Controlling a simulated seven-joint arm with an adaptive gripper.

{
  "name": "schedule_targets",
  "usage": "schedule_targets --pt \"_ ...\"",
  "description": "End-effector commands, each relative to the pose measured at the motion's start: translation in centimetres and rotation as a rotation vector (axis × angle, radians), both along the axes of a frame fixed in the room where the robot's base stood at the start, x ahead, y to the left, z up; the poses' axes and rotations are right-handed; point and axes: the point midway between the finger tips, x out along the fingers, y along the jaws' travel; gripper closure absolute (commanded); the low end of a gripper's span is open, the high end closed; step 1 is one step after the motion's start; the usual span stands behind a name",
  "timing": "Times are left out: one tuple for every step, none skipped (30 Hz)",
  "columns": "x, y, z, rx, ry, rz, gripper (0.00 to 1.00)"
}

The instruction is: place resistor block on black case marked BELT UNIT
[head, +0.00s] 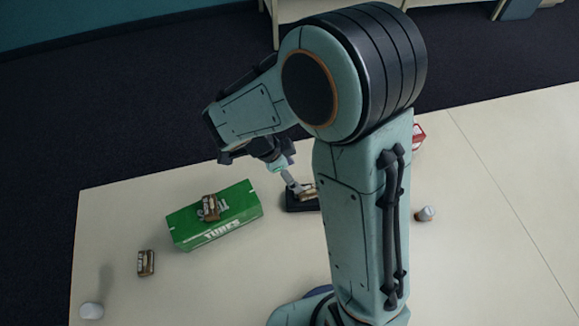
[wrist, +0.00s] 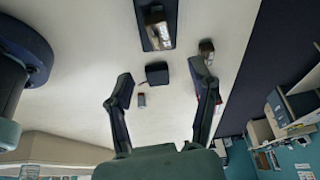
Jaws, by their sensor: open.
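A brown-and-tan block (head: 308,192) rests on a low black case (head: 293,206) on the table, partly hidden by my gripper and arm. They also show in the wrist view, the block (wrist: 158,32) on the long dark case (wrist: 144,38). No lettering on the case is readable. My gripper (head: 293,182) is near the block in the head view. In the wrist view my gripper (wrist: 163,95) has its fingers wide apart, with nothing between them gripped. Similar brown blocks lie on the green box (head: 210,208) and on the table (head: 146,263).
A green box (head: 225,226) marked TUBES stands left of the case. White items stand at front left (head: 92,311) and right (head: 425,213). A red-and-white item (head: 418,136) is partly behind my arm. A small dark box (wrist: 157,73) shows in the wrist view.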

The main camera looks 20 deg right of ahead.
Motion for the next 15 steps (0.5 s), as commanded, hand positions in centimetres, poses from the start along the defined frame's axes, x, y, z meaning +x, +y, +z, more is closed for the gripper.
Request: schedule_targets --pt "0.0 0.3 0.7 0.001 -0.003 0.001 0.42" --pt "0.0 0.4 0.9 0.001 -0.003 0.001 0.42" --pt "-0.1 0.5 1.3 0.002 0.001 0.005 0.42" --pt "-0.1 0.5 1.6 0.004 0.005 0.017 0.42" --pt "-0.3 0.4 2.0 0.009 0.014 0.036 0.42" --pt "-0.7 0.3 2.7 0.021 0.034 0.081 0.42" --pt "-1.2 0.2 3.3 0.034 0.053 0.128 0.42" --pt "-1.8 0.0 4.0 0.049 0.079 0.190 0.42" --pt "-2.8 -0.3 5.0 0.077 0.117 0.291 0.42" --pt "-3.7 -0.4 5.8 0.103 0.146 0.379 0.42" --pt "-4.7 -0.5 6.6 0.130 0.176 0.476 0.42" --pt "-6.2 -0.6 7.5 0.170 0.213 0.613 0.42" --pt "-7.3 -0.6 8.1 0.198 0.236 0.719 0.42" --pt "-8.5 -0.6 8.7 0.226 0.256 0.826 0.42" --pt "-10.0 -0.4 9.3 0.260 0.273 0.967 0.42"
